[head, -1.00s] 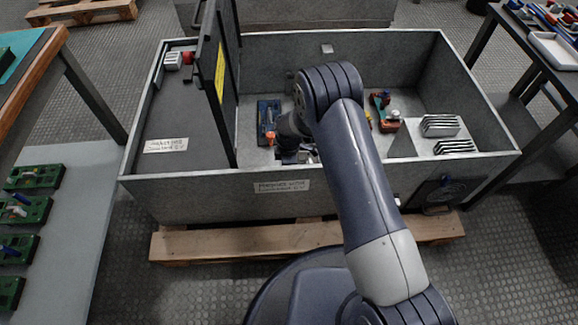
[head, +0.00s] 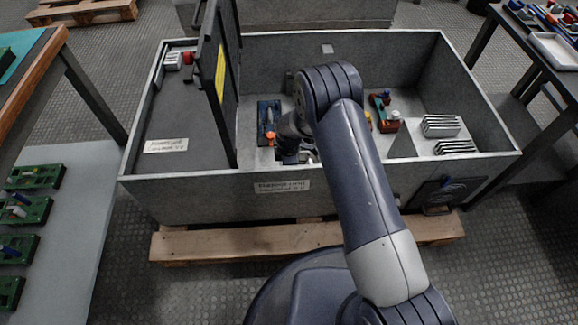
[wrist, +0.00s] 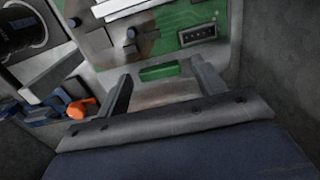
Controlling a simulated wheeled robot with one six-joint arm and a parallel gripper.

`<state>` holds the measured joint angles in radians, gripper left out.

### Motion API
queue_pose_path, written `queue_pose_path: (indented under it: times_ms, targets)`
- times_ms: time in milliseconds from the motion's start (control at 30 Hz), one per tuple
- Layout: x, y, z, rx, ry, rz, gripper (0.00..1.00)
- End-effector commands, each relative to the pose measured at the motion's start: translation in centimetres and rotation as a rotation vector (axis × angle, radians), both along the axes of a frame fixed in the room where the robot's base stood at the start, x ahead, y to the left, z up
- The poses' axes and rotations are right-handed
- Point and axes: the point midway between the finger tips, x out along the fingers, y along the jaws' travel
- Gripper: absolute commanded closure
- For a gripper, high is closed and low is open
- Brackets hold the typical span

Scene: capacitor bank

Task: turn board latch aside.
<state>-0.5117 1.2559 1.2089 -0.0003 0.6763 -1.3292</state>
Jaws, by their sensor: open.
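In the wrist view a green circuit board (wrist: 190,32) lies on a pale plate, with a dark connector and round posts. A small green bar (wrist: 160,72) sits at the plate's near edge. An orange knob (wrist: 82,108) lies left of my fingers; an orange tip also shows in the head view (head: 270,138). I cannot tell for certain which part is the board latch. My gripper (wrist: 166,86) is open, with its fingers on either side of the green bar and no visible grip on anything. In the head view my arm hides the board and most of my gripper.
The grey cabinet (head: 215,184) has high walls around the work area. A dark upright panel (head: 222,90) with a yellow label stands left of my gripper. A blue block (head: 268,110), a red-brown part (head: 386,122) and metal fins (head: 440,125) lie inside the cabinet.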

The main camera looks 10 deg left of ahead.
Motion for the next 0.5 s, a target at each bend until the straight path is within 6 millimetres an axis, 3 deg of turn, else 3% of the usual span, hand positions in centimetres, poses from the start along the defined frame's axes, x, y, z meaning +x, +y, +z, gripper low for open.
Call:
queue_pose_path:
  times_ms: [267,500]
  targets:
    - [0.0,0.0,0.7,0.0,-0.001,-0.001,0.35]
    - [0.1,0.0,5.3,0.002,-0.003,-0.001,0.35]
